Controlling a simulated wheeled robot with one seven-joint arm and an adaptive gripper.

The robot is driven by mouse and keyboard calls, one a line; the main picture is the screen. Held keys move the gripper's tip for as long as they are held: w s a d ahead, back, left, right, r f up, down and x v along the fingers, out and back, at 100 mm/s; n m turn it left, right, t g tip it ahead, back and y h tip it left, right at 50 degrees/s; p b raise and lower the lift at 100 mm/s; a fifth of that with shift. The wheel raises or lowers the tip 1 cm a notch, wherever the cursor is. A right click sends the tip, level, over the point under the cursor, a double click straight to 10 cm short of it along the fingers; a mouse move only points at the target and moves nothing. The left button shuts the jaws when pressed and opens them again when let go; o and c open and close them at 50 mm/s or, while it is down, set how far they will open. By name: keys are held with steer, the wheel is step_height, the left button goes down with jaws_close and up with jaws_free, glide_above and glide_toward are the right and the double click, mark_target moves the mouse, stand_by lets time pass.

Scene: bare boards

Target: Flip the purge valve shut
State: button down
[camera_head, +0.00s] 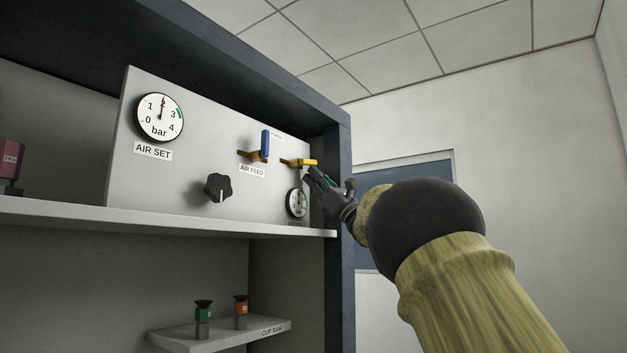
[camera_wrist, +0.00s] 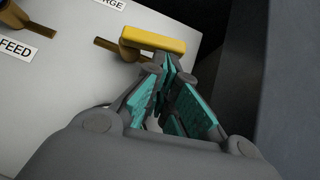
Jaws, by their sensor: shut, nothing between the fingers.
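The purge valve has a yellow lever (camera_head: 303,162) at the right end of the grey panel. The lever lies roughly level, along its brass pipe; it also shows in the wrist view as a yellow bar (camera_wrist: 153,40). A PURGE label (camera_wrist: 112,3) sits above it. My gripper (camera_head: 312,174) is shut and empty, just below and right of the lever. In the wrist view its teal-padded fingertips (camera_wrist: 168,66) come together just under the lever's right half. I cannot tell whether they touch it.
The AIR FEED valve with an upright blue lever (camera_head: 265,145) is close to the left. A black knob (camera_head: 217,187), a large gauge (camera_head: 159,117) and a small gauge (camera_head: 296,203) are on the panel. The dark cabinet post (camera_head: 340,220) stands close right.

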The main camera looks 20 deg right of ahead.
steer(key=shift+f, duration=0.1)
steer(key=b+v, duration=0.9)
steer(key=v, duration=0.1)
steer(key=shift+b, duration=0.4)
steer(key=shift+w+d+r+p, duration=0.1)
steer(key=shift+w+r+p, duration=0.15)
steer(key=shift+p, duration=0.7)
steer(key=p, duration=0.2)
steer(key=shift+w+r+p, duration=0.1)
steer(key=shift+w+p, duration=0.05)
steer(key=shift+p, duration=0.25)
steer(key=p, duration=0.4)
steer(key=m+t+p, duration=0.1)
steer(key=p, duration=0.3)
steer(key=shift+w+a+f+m+h, duration=0.2)
steer(key=shift+a+f+m+h, duration=0.1)
steer(key=shift+h, duration=0.1)
steer(key=p, duration=0.3)
steer(key=shift+s+a+f+m+t+h+p, duration=0.1)
steer(key=shift+s+a+m+t+h+p, duration=0.05)
steer(key=shift+m+t+h+p, duration=0.2)
steer(key=shift+s+p, duration=0.1)
steer(key=shift+p, duration=0.55)
